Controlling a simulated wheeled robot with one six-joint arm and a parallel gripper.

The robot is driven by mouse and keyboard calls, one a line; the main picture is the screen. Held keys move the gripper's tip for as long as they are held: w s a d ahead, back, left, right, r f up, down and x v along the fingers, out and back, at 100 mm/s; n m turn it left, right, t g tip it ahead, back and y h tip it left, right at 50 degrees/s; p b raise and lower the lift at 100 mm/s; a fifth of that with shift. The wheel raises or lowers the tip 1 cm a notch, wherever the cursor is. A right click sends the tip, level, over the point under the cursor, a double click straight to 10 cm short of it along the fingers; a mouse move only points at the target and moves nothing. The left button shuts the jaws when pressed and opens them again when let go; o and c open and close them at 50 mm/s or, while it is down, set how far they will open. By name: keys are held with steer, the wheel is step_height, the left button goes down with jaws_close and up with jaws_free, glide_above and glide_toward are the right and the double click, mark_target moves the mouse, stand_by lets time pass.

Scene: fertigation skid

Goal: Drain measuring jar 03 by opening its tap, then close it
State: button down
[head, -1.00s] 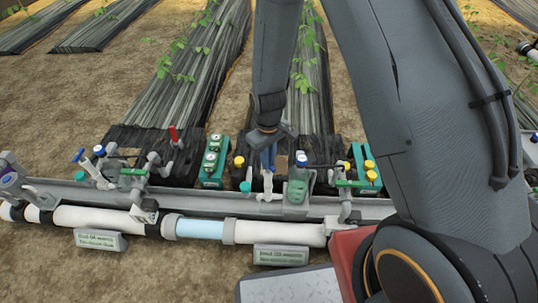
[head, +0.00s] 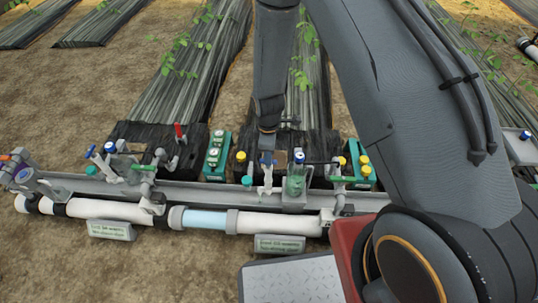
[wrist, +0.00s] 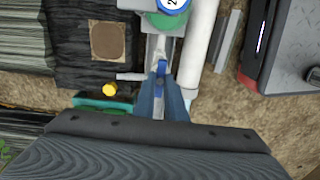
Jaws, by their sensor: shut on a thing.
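My gripper (head: 267,158) reaches down onto a small white tap (head: 266,184) at the rail. In the wrist view, my gripper's blue fingers (wrist: 161,95) are shut on the tap's blue handle (wrist: 162,68). Just right of the tap in the head view stands a clear measuring jar (head: 294,183) with a blue-rimmed top and greenish contents. The jar's round top (wrist: 171,5) is cut off by the upper edge of the wrist view. A sign (head: 279,244) stands below this jar; its small print is hard to read. The fingers partly hide the handle.
A grey rail (head: 220,192) carries similar fittings. A teal gauge block (head: 216,156) and yellow-capped fittings (head: 362,165) stand near the tap. A second jar (head: 109,162) is at left. A white pipe (head: 275,224) runs in front, with open soil before it.

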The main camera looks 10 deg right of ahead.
steer(key=shift+a+n, duration=0.1)
steer(key=shift+n, duration=0.2)
steer(key=c, duration=1.8)
jaws_free()
steer(key=shift+a, duration=0.1)
steer(key=shift+r, duration=0.15)
step_height(320, 180, up, 8)
steer(key=p, duration=0.1)
steer(key=shift+f+p, duration=0.2)
steer(key=shift+p, duration=0.15)
